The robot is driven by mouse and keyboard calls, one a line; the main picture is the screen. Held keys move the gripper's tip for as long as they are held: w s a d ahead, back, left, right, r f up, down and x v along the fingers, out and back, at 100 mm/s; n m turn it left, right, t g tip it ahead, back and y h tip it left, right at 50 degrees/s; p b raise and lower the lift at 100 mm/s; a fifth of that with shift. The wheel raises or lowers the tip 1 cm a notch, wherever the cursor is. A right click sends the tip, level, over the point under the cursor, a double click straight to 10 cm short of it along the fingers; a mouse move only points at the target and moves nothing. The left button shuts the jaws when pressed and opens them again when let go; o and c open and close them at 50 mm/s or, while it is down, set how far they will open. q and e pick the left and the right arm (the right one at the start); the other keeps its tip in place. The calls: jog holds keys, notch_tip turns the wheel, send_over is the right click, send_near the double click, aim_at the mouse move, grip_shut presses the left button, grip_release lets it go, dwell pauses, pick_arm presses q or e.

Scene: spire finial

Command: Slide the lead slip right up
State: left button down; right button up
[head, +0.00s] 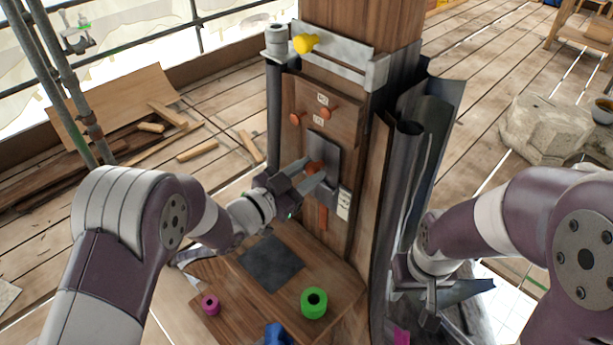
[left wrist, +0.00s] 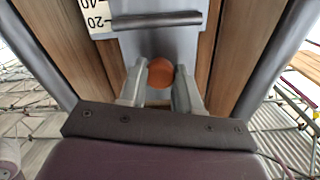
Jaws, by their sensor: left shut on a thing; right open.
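The lead slip (head: 327,148) is a grey plate upright on the front of the wooden post, with an orange round knob (head: 314,167) on it. In the left wrist view the slip (left wrist: 190,48) lies between wooden strips and has a dark raised bar across it. My left gripper (head: 311,174) is shut on the knob, which shows between the two fingers in the left wrist view (left wrist: 160,73). A white scale (head: 344,204) is beside the slip, and its numbers 20 and 40 show in the left wrist view (left wrist: 95,15). My right gripper (head: 447,292) is open and empty beside the post.
Above the slip are two orange knobs (head: 326,112) on a wooden board and a grey bracket with a yellow knob (head: 305,43). Dark curled sheets (head: 418,150) stand at right.

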pick_arm(q)
notch_tip(320, 180, up, 2)
jog(key=shift+r, duration=0.1)
jog(key=shift+w, duration=0.1)
jog(key=c, duration=0.8)
grip_release()
jog(key=shift+f, duration=0.2)
pick_arm(e)
jog(key=shift+r, duration=0.45)
pick_arm(q)
jog(key=shift+a, duration=0.1)
jog(key=b+v, duration=0.2)
jog(key=v, duration=1)
jog(key=shift+s+a, duration=0.15)
jog(key=shift+s, duration=0.2)
pick_arm(e)
notch_tip(320, 180, down, 2)
jog(key=shift+f, duration=0.1)
